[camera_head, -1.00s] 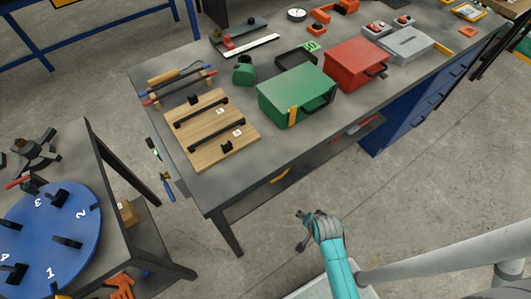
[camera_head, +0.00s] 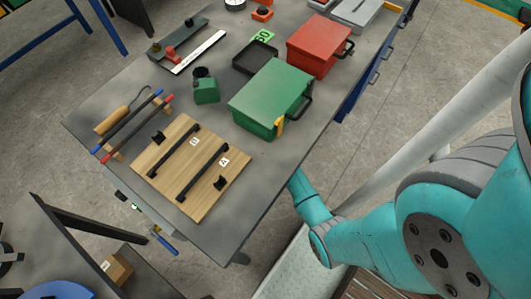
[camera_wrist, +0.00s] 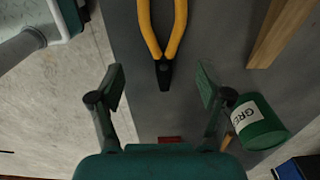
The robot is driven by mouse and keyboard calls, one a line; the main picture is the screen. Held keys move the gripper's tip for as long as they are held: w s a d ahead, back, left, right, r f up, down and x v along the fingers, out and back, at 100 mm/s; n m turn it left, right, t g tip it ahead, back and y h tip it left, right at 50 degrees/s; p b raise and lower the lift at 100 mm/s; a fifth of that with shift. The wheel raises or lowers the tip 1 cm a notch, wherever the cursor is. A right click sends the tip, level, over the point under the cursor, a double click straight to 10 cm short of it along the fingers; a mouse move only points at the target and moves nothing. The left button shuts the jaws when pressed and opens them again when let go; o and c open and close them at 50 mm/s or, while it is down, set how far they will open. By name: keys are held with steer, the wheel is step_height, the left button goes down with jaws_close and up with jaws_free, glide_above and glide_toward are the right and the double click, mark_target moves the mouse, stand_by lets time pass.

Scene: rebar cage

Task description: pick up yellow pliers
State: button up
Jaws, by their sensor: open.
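The yellow pliers (camera_wrist: 178,36) lie on a dark grey surface in the wrist view, at the top middle. Their yellow handles run out of the top of the picture and their black jaws (camera_wrist: 163,73) point down toward my gripper. My gripper (camera_wrist: 160,87) is open and empty, one finger to each side of the line of the pliers, with the jaw tip between and slightly beyond the fingertips. In the head view my teal arm reaches to the table's front edge; my gripper and the pliers are hidden there.
A wooden piece (camera_wrist: 282,32) lies at the upper right. Pale floor shows at left. On the tabletop are a green box (camera_head: 268,92), a red box (camera_head: 318,47) and a wooden board (camera_head: 168,157).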

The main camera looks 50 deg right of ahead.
steer(key=shift+w+a+f, duration=0.1)
steer(key=shift+f, duration=1.55)
steer(key=shift+w+a+f, duration=0.1)
steer(key=shift+f, duration=1.55)
steer(key=c, duration=1.4)
